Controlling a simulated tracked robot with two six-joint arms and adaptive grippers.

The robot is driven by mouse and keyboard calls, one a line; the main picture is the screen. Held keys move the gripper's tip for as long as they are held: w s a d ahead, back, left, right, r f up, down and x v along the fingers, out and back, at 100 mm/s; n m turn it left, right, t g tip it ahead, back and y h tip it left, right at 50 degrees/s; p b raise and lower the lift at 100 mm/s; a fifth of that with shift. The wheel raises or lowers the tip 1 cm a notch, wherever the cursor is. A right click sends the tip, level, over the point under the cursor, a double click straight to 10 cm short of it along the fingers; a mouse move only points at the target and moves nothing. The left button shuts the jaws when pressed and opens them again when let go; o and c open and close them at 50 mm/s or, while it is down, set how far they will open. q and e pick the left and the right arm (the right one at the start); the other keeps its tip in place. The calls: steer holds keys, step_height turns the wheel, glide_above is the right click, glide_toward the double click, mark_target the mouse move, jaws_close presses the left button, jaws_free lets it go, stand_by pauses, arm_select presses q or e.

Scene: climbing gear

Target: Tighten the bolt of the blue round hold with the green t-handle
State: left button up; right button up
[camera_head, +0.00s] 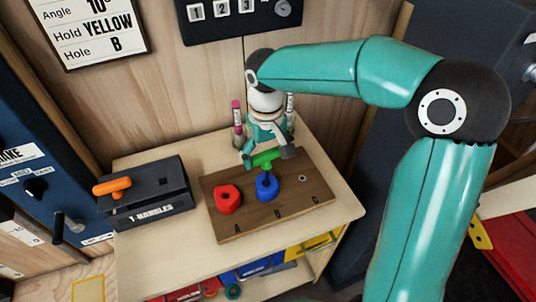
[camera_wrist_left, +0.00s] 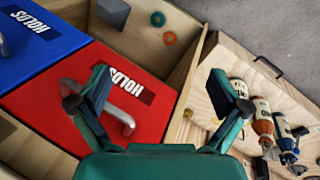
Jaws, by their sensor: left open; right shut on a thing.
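The blue round hold (camera_head: 267,187) sits on the brown wooden board (camera_head: 235,229), near the middle letter B. The green t-handle (camera_head: 265,158) stands above the blue hold, its shaft running down toward the hold's centre. I cannot tell whether its tip is seated in the bolt, and the bolt itself is hidden. My right gripper (camera_head: 268,154) comes from behind and is shut on the green t-handle's bar. My left gripper (camera_wrist_left: 158,106) shows only in the left wrist view. It is open and empty above the red HOLDS drawer or box (camera_wrist_left: 90,100).
A red hold (camera_head: 228,198) sits left of the blue one on the board. A black T-HANDLES holder (camera_head: 150,200) with an orange t-handle (camera_head: 112,187) stands at the left. Pink-capped marker (camera_head: 237,112) stands behind. The wrist view shows a blue HOLDS box (camera_wrist_left: 35,45) and several bottles.

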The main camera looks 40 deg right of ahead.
steer(key=shift+f, duration=0.15)
steer(key=m+b, duration=0.1)
steer(key=m, duration=0.9)
steer(key=shift+m+b, duration=0.35)
steer(key=shift+m, duration=0.05)
steer(key=shift+r+p, duration=1.35)
steer(key=shift+r, duration=0.3)
